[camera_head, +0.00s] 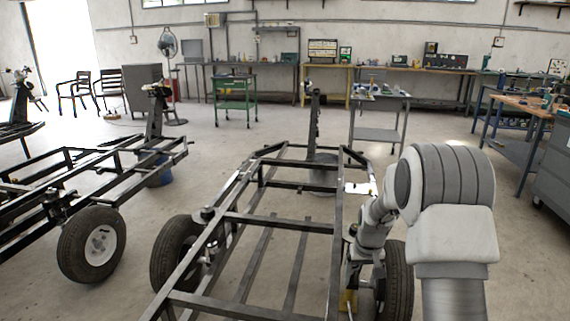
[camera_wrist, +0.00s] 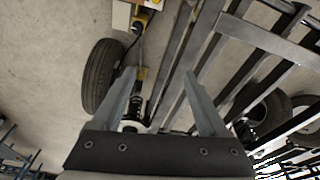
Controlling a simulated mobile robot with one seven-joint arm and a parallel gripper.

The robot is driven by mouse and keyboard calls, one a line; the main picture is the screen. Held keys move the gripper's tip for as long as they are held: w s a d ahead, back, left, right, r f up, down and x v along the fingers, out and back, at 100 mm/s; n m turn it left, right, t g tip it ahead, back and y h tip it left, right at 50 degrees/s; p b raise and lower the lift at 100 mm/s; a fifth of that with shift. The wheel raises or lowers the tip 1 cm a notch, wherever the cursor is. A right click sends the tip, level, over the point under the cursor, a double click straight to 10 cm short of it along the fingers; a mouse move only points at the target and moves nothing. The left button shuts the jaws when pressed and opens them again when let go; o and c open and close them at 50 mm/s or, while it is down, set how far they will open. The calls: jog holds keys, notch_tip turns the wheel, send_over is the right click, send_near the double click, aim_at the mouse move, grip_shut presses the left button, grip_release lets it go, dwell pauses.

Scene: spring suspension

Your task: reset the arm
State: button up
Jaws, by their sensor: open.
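My arm reaches from the right of the head view down to the right side of a black trailer frame (camera_head: 280,226). In the wrist view my gripper (camera_wrist: 158,73) is open, with its two grey fingers spread apart. A dark spring part (camera_wrist: 136,106) shows beyond the gap, close to the left finger. I cannot tell whether it touches that finger. The frame's side rail (camera_wrist: 174,62) runs past the fingertips, and a wheel (camera_wrist: 100,75) stands to the left. In the head view the gripper is mostly hidden by my arm and the frame.
A second trailer frame (camera_head: 75,180) stands at the left. A green cart (camera_head: 236,95) and a grey table (camera_head: 378,133) stand behind. A workbench (camera_head: 520,103) is at the right.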

jog(key=s+a+r+t, duration=0.1)
jog(key=s+a+r, duration=0.1)
jog(key=s+r, duration=0.65)
jog(key=s+a+r+t, duration=0.15)
jog(key=s+r, duration=0.35)
jog(key=r, duration=0.7)
jog(key=s+a+r+t, duration=0.1)
jog(key=s+a+r, duration=0.1)
jog(key=s, duration=0.7)
jog(key=s+a+r, duration=0.1)
jog(key=s+r, duration=0.1)
jog(key=s, duration=0.7)
notch_tip(320, 180, up, 22)
jog(key=p, duration=2.1)
jog(key=shift+s+f, duration=0.15)
jog(key=shift+s, duration=0.3)
